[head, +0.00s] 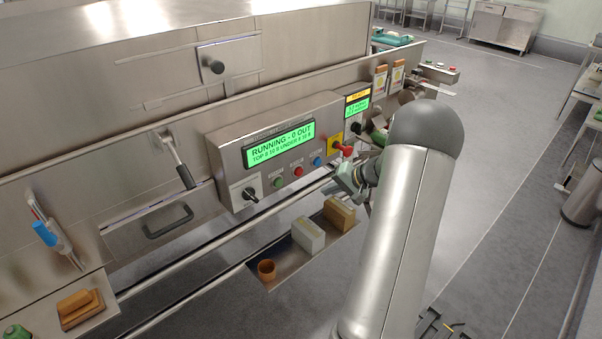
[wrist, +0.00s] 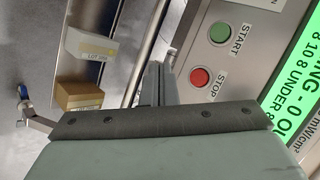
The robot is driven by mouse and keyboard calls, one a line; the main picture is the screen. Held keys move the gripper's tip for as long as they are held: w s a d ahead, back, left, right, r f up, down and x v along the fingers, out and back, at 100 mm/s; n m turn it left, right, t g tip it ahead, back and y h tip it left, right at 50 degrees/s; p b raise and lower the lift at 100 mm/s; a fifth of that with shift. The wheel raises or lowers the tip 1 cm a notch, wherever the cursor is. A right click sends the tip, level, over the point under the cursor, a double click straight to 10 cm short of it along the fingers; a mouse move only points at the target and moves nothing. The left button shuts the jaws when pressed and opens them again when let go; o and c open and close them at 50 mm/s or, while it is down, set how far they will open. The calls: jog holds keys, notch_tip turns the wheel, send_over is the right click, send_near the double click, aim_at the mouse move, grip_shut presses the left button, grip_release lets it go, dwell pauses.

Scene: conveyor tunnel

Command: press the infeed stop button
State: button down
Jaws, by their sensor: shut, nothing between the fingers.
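A red button (head: 298,171) sits on the front of a steel control box (head: 222,148), between a green button (head: 277,182) and a blue button (head: 317,161). In the wrist view the red button (wrist: 201,78) is labelled STOP and the green button (wrist: 219,33) START; I cannot read "infeed" on either. My gripper (head: 333,188) is to the right of and below these buttons in the head view. In the wrist view its fingers (wrist: 155,82) are shut and empty, to the left of the red button and apart from it in the picture.
A green display (head: 279,147) reads "RUNNING - 0 OUT". A red knob on a yellow plate (head: 335,143) is close to my gripper. A black rotary switch (head: 250,193) is on the left.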

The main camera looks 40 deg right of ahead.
aim_at(299, 176)
jog(key=w+p, duration=0.2)
jog(key=w, duration=0.6)
jog(key=shift+w+a, duration=0.3)
jog(key=shift+a, duration=0.15)
jog(key=shift+w, duration=0.1)
dwell(1.6)
jog(key=shift+w+b, duration=0.35)
jog(key=shift+b, duration=0.1)
jog(key=shift+w+a, duration=0.15)
jog(key=shift+w, duration=0.4)
dwell(0.6)
jog(key=shift+s+b, duration=0.1)
jog(key=shift+b, duration=0.25)
jog(key=shift+s+b, duration=0.65)
jog(key=shift+s, duration=0.2)
